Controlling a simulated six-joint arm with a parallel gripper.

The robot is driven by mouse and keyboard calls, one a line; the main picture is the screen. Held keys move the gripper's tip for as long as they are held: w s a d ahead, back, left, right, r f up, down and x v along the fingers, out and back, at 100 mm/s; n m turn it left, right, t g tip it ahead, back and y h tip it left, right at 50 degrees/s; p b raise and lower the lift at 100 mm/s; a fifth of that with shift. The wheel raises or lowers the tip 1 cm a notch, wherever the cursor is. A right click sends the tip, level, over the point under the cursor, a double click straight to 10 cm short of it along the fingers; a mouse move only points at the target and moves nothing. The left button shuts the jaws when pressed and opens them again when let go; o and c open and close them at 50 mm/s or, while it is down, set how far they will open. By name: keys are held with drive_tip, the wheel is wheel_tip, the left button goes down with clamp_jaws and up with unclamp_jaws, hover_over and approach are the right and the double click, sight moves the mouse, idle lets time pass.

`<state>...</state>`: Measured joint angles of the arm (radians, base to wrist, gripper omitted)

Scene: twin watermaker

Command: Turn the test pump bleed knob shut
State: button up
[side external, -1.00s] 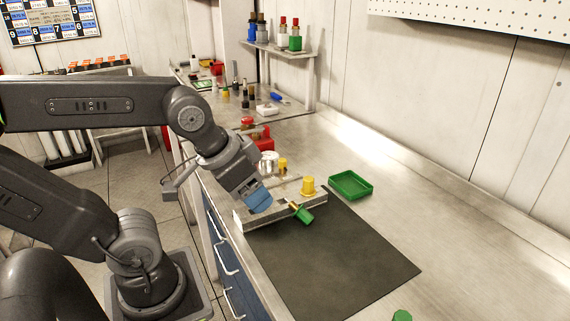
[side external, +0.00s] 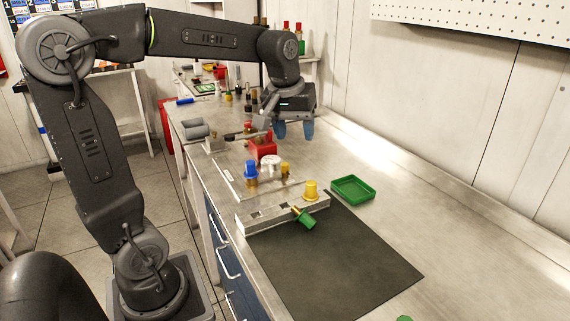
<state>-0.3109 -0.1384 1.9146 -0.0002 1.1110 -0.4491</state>
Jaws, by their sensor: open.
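My gripper (side external: 295,131) hangs above the far part of the bench, pointing down. Its two blue fingertips are apart with nothing seen between them. The red pump body (side external: 263,147) stands on the bench to the left of and below the fingers, with a dark lever (side external: 238,136) and a grey cylinder (side external: 195,129) beside it. The fingers appear apart from it. My wrist covers part of the area behind the pump. I cannot pick out the bleed knob for certain or tell how far it is turned.
A plate in front of the pump carries a blue knob (side external: 250,168) and a small yellow fitting (side external: 285,169). A metal block (side external: 262,217) holds a yellow knob (side external: 311,187) and green knob (side external: 306,219). A green tray (side external: 352,201) stands right. The black mat (side external: 330,265) is clear.

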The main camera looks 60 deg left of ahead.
drive_tip(key=w+a+f+n+g, duration=0.25)
drive_tip(key=w+a+n, duration=0.35)
drive_tip(key=a, duration=0.6)
drive_tip(key=n+h, duration=0.1)
drive_tip(key=n, duration=0.2)
hover_over(285, 163)
wheel_tip(285, 163, down, 5)
wheel_tip(285, 163, down, 14)
drive_tip(key=shift+d+r, duration=0.1)
drive_tip(key=shift+r, duration=0.15)
drive_tip(key=shift+c, duration=0.4)
drive_tip(key=c, duration=0.8)
drive_tip(key=shift+c, duration=0.2)
